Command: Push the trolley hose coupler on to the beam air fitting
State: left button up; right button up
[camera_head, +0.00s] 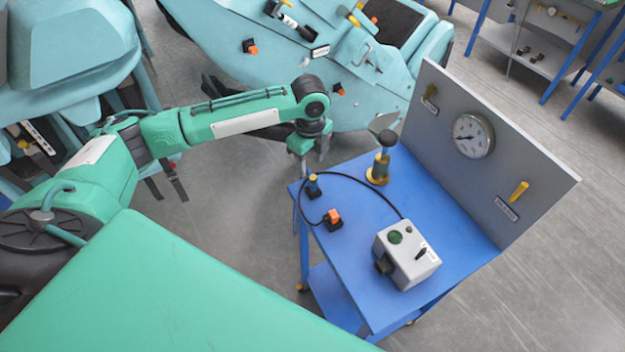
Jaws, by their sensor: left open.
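My left gripper (311,162) points down, open and empty, at the far left corner of the blue trolley (455,224). Just below it in the picture, a small dark blue piece with a yellow top (314,186) stands on the trolley top; it looks like the hose coupler. A thin black hose (372,184) loops over the trolley between this corner and the grey box. The teal train beam (300,80) lies behind my arm and carries small orange-and-black fittings (251,47), with another nearby (339,90). I cannot tell which one is the air fitting.
On the trolley stand a grey box (408,256), an orange-and-black block (333,219) and a brass-based post with a dark knob (381,164). A grey panel with a gauge (473,135) rises at its back. Blue benches (540,45) stand far right. Grey floor separates trolley and beam.

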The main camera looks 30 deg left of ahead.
aim_at(312, 176)
pick_arm(q)
jog(key=shift+f, duration=0.65)
jog(key=shift+d+f+p, duration=0.1)
jog(key=shift+f+p, duration=0.2)
jog(key=shift+p, duration=0.05)
jog(key=f+p, duration=0.1)
jog(key=f, duration=0.2)
jog(key=shift+d+f+p, duration=0.2)
jog(key=shift+f+p, duration=0.05)
jog(key=shift+p, duration=0.1)
jog(key=shift+f, duration=0.55)
grip_shut()
